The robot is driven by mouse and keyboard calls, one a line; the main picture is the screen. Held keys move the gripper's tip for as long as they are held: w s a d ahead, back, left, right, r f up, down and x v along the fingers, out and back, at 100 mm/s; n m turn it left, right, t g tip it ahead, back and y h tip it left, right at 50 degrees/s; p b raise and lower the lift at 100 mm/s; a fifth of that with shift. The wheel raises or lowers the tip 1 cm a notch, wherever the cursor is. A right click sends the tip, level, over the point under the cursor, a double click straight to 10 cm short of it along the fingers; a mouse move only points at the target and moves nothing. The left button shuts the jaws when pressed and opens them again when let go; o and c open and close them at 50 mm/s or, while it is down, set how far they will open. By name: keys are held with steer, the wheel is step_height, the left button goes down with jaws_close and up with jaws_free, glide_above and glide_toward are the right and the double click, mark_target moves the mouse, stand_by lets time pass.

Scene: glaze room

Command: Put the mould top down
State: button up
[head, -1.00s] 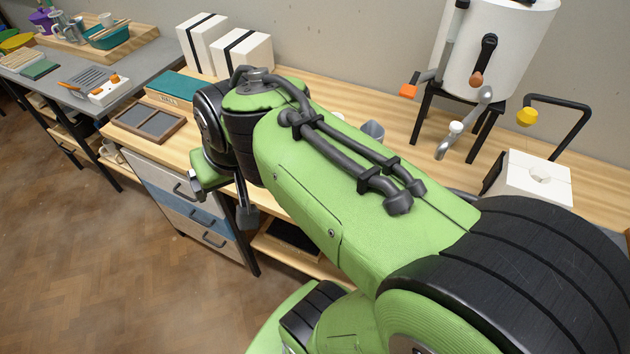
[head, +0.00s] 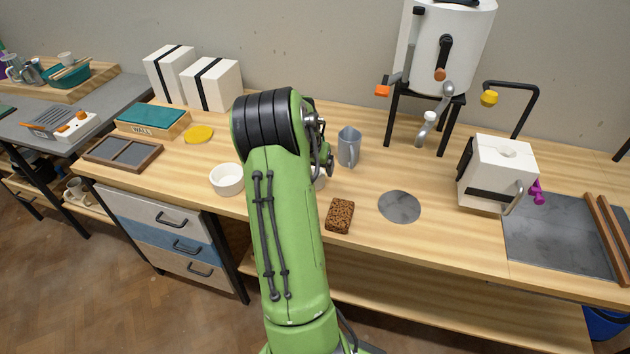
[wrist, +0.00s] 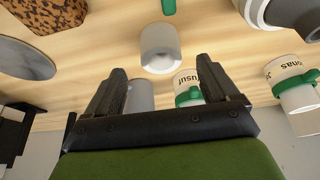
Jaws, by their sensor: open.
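The likely mould is a white block (head: 505,160) with a dark band, standing on the bench at the right in the head view. A round hollow shows in its upper face. I cannot tell whether its top is a separate piece. My gripper (wrist: 160,66) is open and empty in the wrist view, its two dark fingers spread above the bench. In the head view my green arm hides it. The block is not visible in the wrist view. Two more white blocks with black straps, one (head: 168,75) beside the other (head: 212,85), stand at the back left.
A grey jug (head: 348,147), white bowl (head: 227,179), brown speckled block (head: 339,216) and grey disc (head: 399,207) are on the bench. Name-marked mugs (wrist: 188,86) with green handles are near my fingers. A white drum (head: 447,50) stands on black legs. A grey slab (head: 555,240) lies right.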

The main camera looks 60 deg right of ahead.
mark_target(315, 173)
steer(key=b+x, duration=0.1)
steer(key=x, duration=0.5)
steer(key=shift+w+d+r, duration=0.1)
steer(key=shift+r, duration=0.1)
steer(key=c, duration=1.2)
